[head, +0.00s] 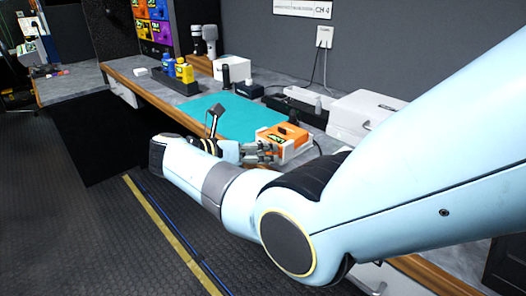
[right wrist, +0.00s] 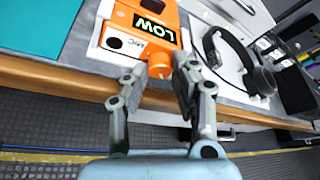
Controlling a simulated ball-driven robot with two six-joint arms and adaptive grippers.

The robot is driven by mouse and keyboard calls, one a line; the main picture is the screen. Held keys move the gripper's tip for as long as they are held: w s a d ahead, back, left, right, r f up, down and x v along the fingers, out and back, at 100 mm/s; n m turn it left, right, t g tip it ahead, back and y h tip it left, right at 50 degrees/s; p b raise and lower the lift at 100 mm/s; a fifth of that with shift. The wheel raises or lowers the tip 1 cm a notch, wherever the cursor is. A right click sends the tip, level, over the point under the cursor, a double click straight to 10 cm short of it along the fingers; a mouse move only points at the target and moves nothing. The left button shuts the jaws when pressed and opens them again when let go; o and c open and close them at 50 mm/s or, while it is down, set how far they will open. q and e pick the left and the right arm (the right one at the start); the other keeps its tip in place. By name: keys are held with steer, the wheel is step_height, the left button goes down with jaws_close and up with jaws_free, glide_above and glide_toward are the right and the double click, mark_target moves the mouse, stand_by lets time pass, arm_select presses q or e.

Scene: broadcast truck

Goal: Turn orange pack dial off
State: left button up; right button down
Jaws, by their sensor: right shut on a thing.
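The orange pack (head: 281,134) sits in a white holder (head: 298,152) near the bench's front edge. In the right wrist view the pack (right wrist: 143,10) shows a dark display reading LOW (right wrist: 148,28) in green. An orange dial (right wrist: 161,48) sticks out of its front, partly hidden by a finger. My right gripper (right wrist: 173,66) has its fingers at either side of the dial and is shut on it. In the head view the gripper (head: 262,152) is at the pack's front, partly hidden by my own wrist. My left gripper is not in view.
A teal mat (head: 213,113) lies left of the pack. A white case (head: 362,113) stands to the right, and a headset (right wrist: 228,58) lies beside the pack. Blue and yellow bottles (head: 184,72) stand farther back.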

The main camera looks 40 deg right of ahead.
steer(key=c, duration=1.1)
jaws_free()
